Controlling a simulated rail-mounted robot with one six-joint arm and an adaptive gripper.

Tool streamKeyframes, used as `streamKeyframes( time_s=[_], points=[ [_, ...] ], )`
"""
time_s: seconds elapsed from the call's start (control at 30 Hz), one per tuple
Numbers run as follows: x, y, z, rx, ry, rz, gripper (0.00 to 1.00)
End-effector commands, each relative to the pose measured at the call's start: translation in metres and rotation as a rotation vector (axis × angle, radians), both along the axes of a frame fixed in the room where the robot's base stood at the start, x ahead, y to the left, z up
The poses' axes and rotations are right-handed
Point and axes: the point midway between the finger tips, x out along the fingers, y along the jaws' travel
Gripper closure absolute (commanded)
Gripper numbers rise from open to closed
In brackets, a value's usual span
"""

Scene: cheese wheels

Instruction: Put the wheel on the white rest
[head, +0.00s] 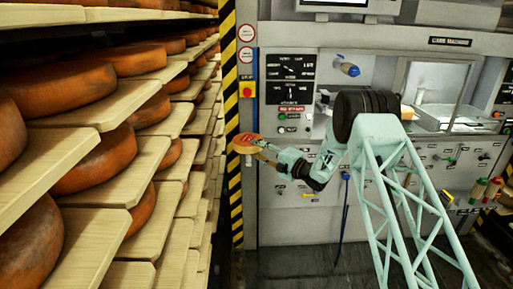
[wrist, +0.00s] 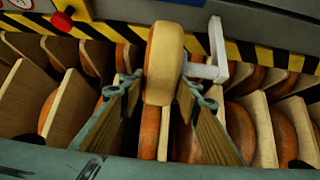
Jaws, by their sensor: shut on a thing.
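A small cheese wheel (wrist: 166,62) with a tan side and orange faces is between the fingers of my gripper (wrist: 163,92) in the wrist view. In the head view the wheel (head: 245,140) shows orange and red at the end of my gripper (head: 262,150), in front of the striped post. My gripper is shut on the wheel. A white bracket-like piece (wrist: 212,58), which looks like the white rest, is just right of the wheel in the wrist view. I cannot tell whether the wheel touches it. Part of it is hidden by the wheel.
Wooden shelves (head: 105,110) full of large orange wheels (head: 65,87) fill the left. A yellow-black striped post (head: 230,90) stands at the shelf end. A grey machine panel (head: 290,215) with knobs and a red button (head: 247,90) is behind my arm.

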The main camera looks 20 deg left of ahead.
Motion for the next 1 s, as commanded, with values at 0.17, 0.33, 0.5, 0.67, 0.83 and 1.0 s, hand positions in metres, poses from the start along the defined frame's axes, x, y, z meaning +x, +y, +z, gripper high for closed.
streamKeyframes(
  time_s=[0.17,0.33,0.5,0.67,0.83,1.0],
  points=[
    [0.0009,0.0003,0.0036,0.004,-0.005,0.000,0.94],
    [0.0008,0.0003,0.0034,0.004,-0.005,0.000,0.94],
    [0.0002,0.0000,-0.0018,0.001,0.000,0.000,0.68],
    [0.0003,0.0001,-0.0010,0.001,-0.001,0.000,0.56],
    [0.0003,0.0001,-0.0012,0.001,0.000,0.000,0.56],
    [0.0002,0.0000,-0.0009,0.001,0.000,0.000,0.56]
  ],
)
